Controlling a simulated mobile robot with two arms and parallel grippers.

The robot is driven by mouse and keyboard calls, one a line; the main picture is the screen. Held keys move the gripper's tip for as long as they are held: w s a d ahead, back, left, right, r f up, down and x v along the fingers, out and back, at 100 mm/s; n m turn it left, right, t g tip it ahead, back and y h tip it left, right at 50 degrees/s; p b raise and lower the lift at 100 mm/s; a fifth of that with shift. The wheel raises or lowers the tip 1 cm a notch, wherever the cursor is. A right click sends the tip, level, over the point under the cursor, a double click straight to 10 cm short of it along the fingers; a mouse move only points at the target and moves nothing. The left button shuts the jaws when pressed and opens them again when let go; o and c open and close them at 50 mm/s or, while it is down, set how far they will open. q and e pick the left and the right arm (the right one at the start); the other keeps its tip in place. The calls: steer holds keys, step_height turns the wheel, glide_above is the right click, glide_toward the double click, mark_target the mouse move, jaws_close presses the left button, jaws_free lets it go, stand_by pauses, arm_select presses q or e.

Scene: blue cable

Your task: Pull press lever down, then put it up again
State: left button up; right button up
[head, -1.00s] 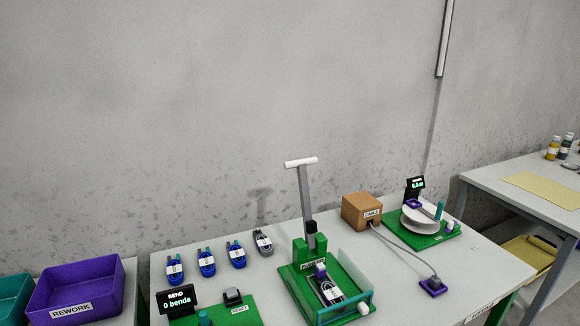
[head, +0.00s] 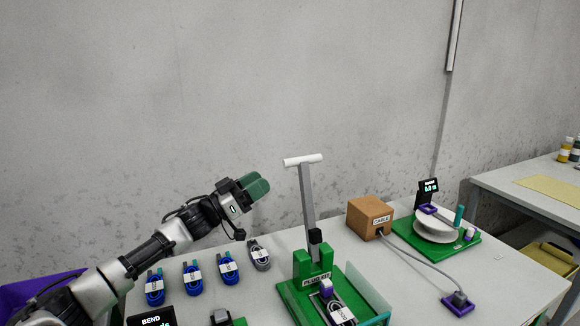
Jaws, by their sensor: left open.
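The press lever (head: 308,200) stands upright on the green press (head: 315,268), with a white T-shaped handle (head: 303,160) at its top. A bundled cable with a white label (head: 341,314) lies in the press, partly cut off by the lower picture edge. My left gripper (head: 256,187) is in the air to the left of the handle and somewhat lower, apart from it. It is open and empty; its green fingertips point right, toward the lever. My right gripper is not in view.
Blue cable bundles (head: 192,278) and a grey one (head: 259,255) lie left of the press. A clear shield (head: 369,292) stands at the press's right side. A cardboard box (head: 369,217) and a green stand with a white reel (head: 436,228) are farther right. A purple bin (head: 40,292) is at left.

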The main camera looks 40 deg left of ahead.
mark_target(290, 163)
arm_select(q)
steer(key=p+x, duration=0.2)
steer(key=x, duration=0.6)
steer(key=shift+w+r, duration=0.15)
steer(key=shift+w+d+r, duration=0.15)
steer(key=shift+w+d, duration=0.2)
steer(key=shift+w, duration=0.2)
jaws_close()
